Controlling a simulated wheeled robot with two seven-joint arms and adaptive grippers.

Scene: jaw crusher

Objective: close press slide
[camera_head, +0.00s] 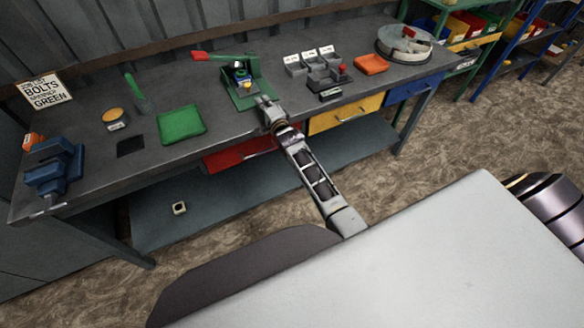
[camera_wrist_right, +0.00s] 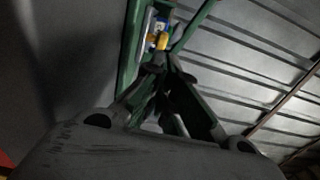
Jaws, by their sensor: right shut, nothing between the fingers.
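The green press (camera_head: 243,84) stands on the grey workbench, with a red-handled lever reaching to the left. Its slide area (camera_head: 239,72) holds a blue and white part and a small yellow piece. In the right wrist view the green press frame (camera_wrist_right: 131,50) shows with the blue and white part and the yellow piece (camera_wrist_right: 162,40) beyond my fingers. My right gripper (camera_head: 264,101) is at the front right of the press base, and it also shows in the right wrist view (camera_wrist_right: 160,75). It is shut and empty. I cannot tell whether it touches the press. My left gripper is not in view.
Grey bins (camera_head: 320,70), an orange tray (camera_head: 371,64) and a round carousel (camera_head: 404,44) stand to the right. A blue vise (camera_head: 53,166) is at the left end. Drawers sit under the bench front.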

